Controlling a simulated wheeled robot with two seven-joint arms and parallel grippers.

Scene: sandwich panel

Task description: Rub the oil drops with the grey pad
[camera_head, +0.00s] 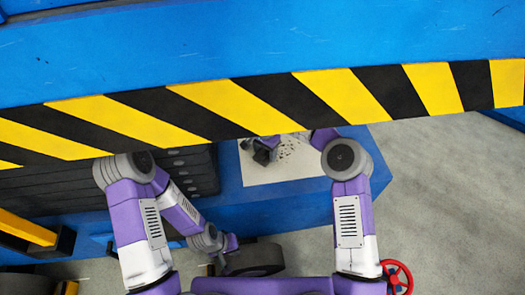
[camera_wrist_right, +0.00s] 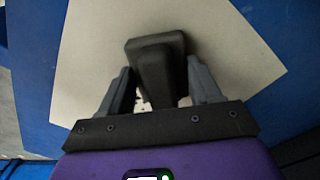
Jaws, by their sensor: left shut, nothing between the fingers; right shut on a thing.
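The pale sandwich panel (camera_head: 255,177) lies on a blue surface, partly covered by the striped beam. Dark oil drops (camera_head: 288,147) speckle it near the beam; a few dark specks show between the fingers in the right wrist view (camera_wrist_right: 143,99). My right gripper (camera_head: 262,152) is over the panel, just left of the drops, partly hidden by the beam. In the right wrist view it is shut on the dark grey pad (camera_wrist_right: 158,66), which is over the panel. Whether the pad touches the panel is unclear. My left gripper (camera_head: 221,264) is shut and empty, low and away from the panel.
A blue beam with yellow-black stripes (camera_head: 220,105) crosses above the panel and hides its far part. Dark stacked slabs (camera_head: 190,170) stand left of the panel. A red handwheel (camera_head: 397,277) is at lower right. Grey floor (camera_head: 440,190) at right is clear.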

